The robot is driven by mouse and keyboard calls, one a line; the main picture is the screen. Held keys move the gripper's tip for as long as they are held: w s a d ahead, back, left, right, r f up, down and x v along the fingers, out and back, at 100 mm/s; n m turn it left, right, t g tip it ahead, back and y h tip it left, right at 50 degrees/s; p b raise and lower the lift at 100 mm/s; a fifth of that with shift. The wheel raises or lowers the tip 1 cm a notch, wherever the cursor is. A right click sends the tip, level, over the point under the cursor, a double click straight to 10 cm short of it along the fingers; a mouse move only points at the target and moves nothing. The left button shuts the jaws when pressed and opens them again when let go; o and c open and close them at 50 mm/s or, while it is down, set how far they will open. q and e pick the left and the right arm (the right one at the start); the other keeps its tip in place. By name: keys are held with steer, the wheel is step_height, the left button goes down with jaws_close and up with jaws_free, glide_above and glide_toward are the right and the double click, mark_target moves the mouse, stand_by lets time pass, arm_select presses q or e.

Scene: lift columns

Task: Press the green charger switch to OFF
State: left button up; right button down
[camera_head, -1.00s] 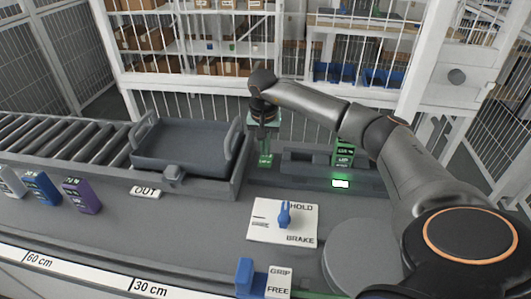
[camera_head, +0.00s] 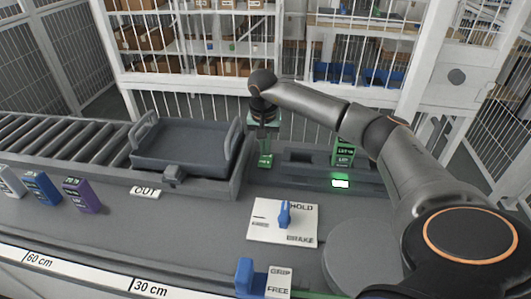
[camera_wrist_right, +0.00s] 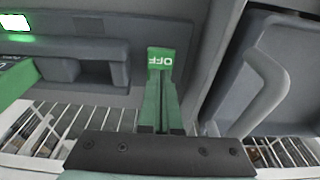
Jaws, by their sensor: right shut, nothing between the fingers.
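The green switch (camera_head: 265,160) stands at the left end of the charger. In the right wrist view its green top (camera_wrist_right: 161,62) reads OFF, seen upside down. My right gripper (camera_head: 265,148) points down just over the switch. In the right wrist view my gripper's greenish fingers (camera_wrist_right: 160,120) are shut and empty, with their tips close to the OFF face. I cannot tell whether they touch it. The charger's lamp (camera_head: 340,183) glows whitish green, and it also shows in the right wrist view (camera_wrist_right: 14,22). My left gripper is out of view.
A green battery (camera_head: 343,152) stands in the charger, next to an empty bay (camera_head: 298,156). A grey tray (camera_head: 185,160) is close left of the switch. A blue brake knob (camera_head: 285,214) and a blue grip lever (camera_head: 244,278) are nearer. Purple and blue batteries stand at left.

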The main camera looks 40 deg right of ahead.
mark_target(265, 162)
steer(key=shift+f+b, duration=0.8)
steer(key=shift+f, duration=0.6)
stand_by(0.7)
step_height(265, 162, up, 7)
steer(key=p, duration=0.6)
steer(key=shift+r, duration=0.1)
stand_by(0.4)
